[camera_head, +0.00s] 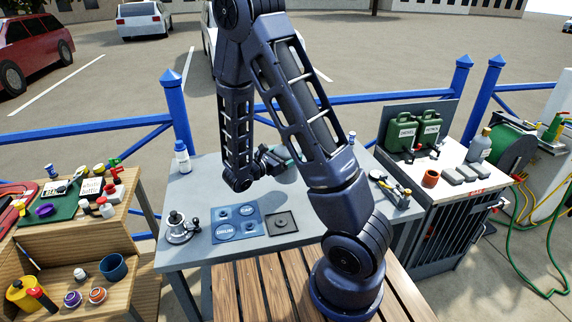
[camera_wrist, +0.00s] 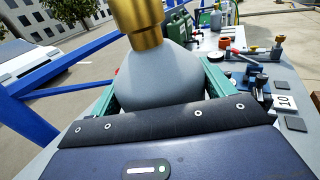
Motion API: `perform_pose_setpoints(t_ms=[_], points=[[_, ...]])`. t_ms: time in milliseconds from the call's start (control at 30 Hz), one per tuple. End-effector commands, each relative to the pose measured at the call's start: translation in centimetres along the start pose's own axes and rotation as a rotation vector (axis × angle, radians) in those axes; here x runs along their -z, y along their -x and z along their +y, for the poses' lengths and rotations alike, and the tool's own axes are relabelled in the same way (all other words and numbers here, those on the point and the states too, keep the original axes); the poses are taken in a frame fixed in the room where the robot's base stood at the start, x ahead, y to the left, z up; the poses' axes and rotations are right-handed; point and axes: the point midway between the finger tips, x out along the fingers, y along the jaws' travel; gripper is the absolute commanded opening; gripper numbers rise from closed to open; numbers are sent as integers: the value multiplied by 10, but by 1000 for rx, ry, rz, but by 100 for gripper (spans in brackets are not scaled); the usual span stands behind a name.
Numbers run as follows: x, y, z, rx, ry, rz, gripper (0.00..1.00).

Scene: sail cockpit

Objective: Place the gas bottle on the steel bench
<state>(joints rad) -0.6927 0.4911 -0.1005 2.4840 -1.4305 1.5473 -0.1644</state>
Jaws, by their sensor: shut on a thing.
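The gas bottle (camera_wrist: 155,78) is a pale grey rounded bottle with a brass top (camera_wrist: 138,22). In the wrist view it stands between the green fingers of my gripper (camera_wrist: 160,85), which is shut on it. In the head view my gripper (camera_head: 276,160) is over the far middle of the grey steel bench (camera_head: 205,190), and my arm hides most or all of the held bottle. I cannot tell whether the bottle's base touches the bench; its lower part is hidden.
The bench holds a white bottle (camera_head: 181,156), a winch-like part (camera_head: 178,228), a blue mat (camera_head: 236,222) and a dark square plate (camera_head: 282,223). A cabinet (camera_head: 455,170) on the right carries green cans (camera_head: 400,136) and another grey bottle (camera_head: 479,146). Blue railings (camera_head: 110,127) run behind.

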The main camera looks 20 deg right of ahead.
Motion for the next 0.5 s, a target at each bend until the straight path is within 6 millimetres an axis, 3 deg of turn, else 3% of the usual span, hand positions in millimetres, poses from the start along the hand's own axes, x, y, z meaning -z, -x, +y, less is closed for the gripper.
perform_pose_setpoints(t_ms=[500], points=[[-85,0,0,0,-5,0,30]])
